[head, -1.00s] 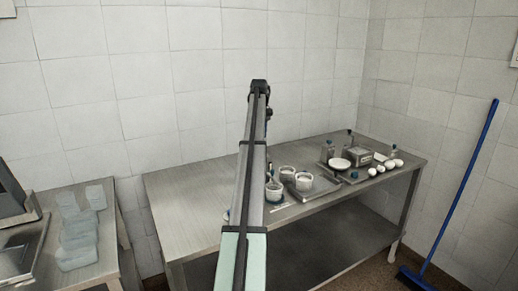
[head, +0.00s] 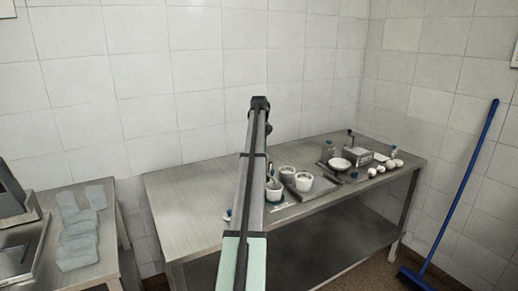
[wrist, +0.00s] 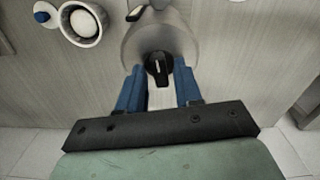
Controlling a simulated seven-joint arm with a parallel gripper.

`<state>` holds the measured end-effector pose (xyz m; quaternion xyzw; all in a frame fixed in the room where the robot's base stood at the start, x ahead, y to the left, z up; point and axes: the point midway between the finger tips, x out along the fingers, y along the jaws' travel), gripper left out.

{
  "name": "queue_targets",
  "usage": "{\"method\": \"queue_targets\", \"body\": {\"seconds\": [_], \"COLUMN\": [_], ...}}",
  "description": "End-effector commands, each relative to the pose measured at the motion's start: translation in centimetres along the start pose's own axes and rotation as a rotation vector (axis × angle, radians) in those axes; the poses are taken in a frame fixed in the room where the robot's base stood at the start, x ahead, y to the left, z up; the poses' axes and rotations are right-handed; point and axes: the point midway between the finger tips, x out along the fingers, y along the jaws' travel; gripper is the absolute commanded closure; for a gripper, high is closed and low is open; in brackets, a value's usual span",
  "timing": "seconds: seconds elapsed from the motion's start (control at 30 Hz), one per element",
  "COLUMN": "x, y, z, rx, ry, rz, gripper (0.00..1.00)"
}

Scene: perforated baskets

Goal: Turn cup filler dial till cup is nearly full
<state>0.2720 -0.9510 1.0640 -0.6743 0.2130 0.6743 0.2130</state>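In the wrist view, the black dial (wrist: 158,67) sits on the front of a grey rounded body, apparently the cup filler (wrist: 130,44). Its lever carries a pale mark and points toward my gripper. My gripper (wrist: 159,73) has its two blue fingers apart, one on each side of the dial. They look close to it, but I cannot tell whether they touch. A white cup (wrist: 84,25) with pale contents stands to the upper left of the filler. I cannot see whether a cup is under the filler. In the head view my arm hides the gripper and dial.
In the head view, several white containers (head: 305,182) stand on the steel table (head: 185,200). A small metal box (head: 357,153) and white round items stand further right. Clear glassy containers (head: 78,235) are on the left table. A blue broom (head: 464,190) leans at right.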

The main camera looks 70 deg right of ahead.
Motion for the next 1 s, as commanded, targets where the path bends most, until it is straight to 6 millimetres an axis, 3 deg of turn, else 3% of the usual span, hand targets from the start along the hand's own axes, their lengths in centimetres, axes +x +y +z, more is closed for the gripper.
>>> {"method": "queue_targets", "body": {"seconds": [0.33, 0.73, 1.0], "x": [-0.02, -0.03, -0.03], "y": [0.0, 0.0, 0.0], "z": [0.0, 0.0, 0.0], "rx": [0.0, 0.025, 0.167], "ry": [0.0, 0.0, 0.0], "rz": [0.0, 0.0, 0.0], "gripper": [1.0, 1.0, 1.0]}}
